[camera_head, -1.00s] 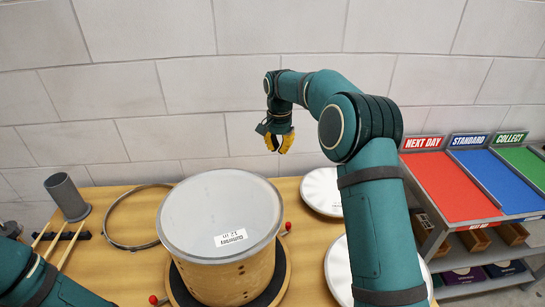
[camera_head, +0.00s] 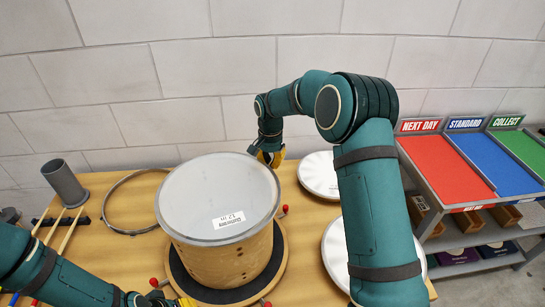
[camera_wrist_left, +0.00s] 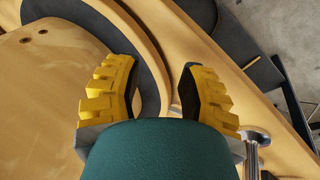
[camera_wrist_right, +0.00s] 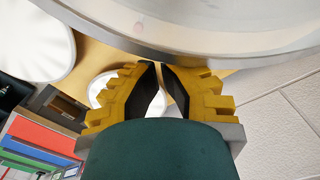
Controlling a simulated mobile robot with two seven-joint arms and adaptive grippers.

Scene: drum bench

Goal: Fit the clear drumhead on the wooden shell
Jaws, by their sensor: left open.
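The wooden shell (camera_head: 225,262) stands upright in the middle of the bench. A pale grey round head (camera_head: 205,190) with a white label lies on its top; I cannot tell whether this is the clear drumhead. My right gripper (camera_head: 269,158) is just behind the far right rim. In the right wrist view its fingertips (camera_wrist_right: 161,68) are close together beside the rim, and their contact is unclear. My left gripper (camera_wrist_left: 155,72) is open, low by the shell's front. In the left wrist view its fingers are either side of the round wooden base's edge (camera_wrist_left: 147,30).
A metal hoop (camera_head: 135,203) lies left of the shell, near a grey cylinder (camera_head: 65,183) and sticks. Two white round heads (camera_head: 318,175) lie on the right, partly behind my right arm. A shelf with a red tray (camera_head: 448,168) stands right of the bench.

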